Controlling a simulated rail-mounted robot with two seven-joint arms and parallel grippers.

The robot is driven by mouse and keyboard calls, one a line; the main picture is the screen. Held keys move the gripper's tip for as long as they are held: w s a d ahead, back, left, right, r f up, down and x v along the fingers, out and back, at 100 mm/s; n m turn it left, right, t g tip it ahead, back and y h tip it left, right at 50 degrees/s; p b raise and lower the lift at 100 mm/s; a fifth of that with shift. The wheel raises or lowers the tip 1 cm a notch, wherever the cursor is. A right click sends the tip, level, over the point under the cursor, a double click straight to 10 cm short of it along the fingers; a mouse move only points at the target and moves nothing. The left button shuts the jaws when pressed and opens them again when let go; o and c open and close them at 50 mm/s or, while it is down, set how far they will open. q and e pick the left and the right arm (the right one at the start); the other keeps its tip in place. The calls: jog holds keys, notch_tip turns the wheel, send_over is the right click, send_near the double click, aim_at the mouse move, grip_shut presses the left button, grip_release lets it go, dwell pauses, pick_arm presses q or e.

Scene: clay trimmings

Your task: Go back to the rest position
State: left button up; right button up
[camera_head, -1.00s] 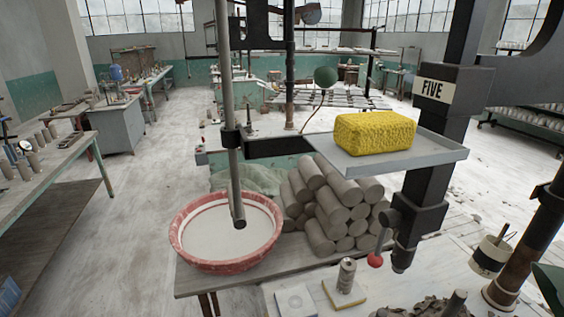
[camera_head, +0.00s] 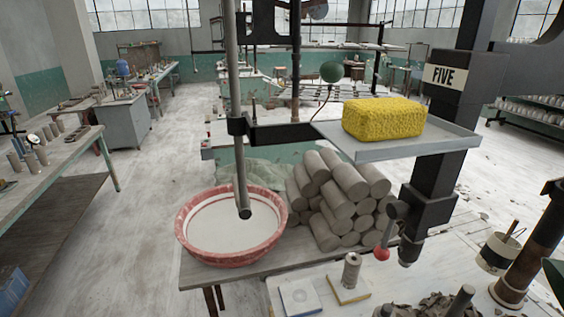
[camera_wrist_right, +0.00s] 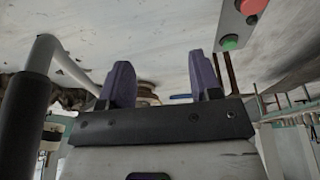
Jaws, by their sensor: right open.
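My right gripper (camera_wrist_right: 163,80) shows in the right wrist view as two purple fingers standing well apart. Nothing is held between them. Behind the gap lie a blurred brownish round thing (camera_wrist_right: 148,91) and a small blue object (camera_wrist_right: 181,97), both apart from the fingers. Neither gripper shows in the head view, and my left gripper is in no view.
A yellow sponge (camera_head: 384,119) lies on a grey shelf (camera_head: 400,150). A red-rimmed basin (camera_head: 225,259) stands beside stacked clay cylinders (camera_head: 338,202). A tool bucket (camera_head: 497,252) is at right. A button box (camera_wrist_right: 238,25) is close in the wrist view. Open floor (camera_head: 150,200) lies left.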

notch_tip(320, 180, up, 24)
jog(key=p, duration=2.3)
jog(key=shift+w, duration=0.25)
jog(key=shift+f, duration=0.1)
jog(key=shift+c, duration=0.5)
